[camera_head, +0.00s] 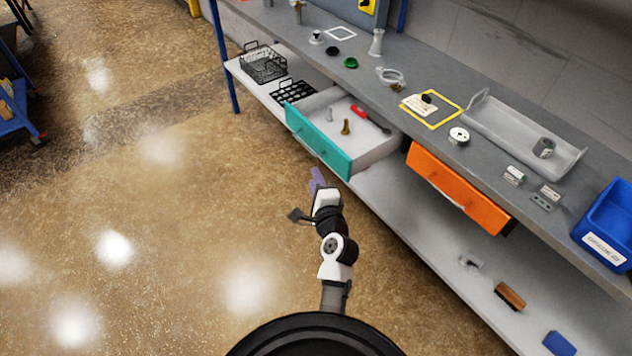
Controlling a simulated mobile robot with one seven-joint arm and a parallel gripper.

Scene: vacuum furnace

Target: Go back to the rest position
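My gripper (317,179) is at the end of my arm, over the open floor in front of the workbench (460,150). Its purple fingertips are small in the picture, and I cannot tell whether they are open or shut. No held object can be made out. The gripper appears just in front of the teal drawer (318,143), which is pulled out. Inside this drawer lie a red-handled tool (370,119), a brass piece (346,127) and a grey piece (329,114).
An orange drawer (455,188) stands partly out to the right. Wire baskets (263,63) and a brush (510,296) are on the lower shelf. A long tray (490,110) and blue bin (612,222) are on the bench. The floor (140,220) to the left is clear.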

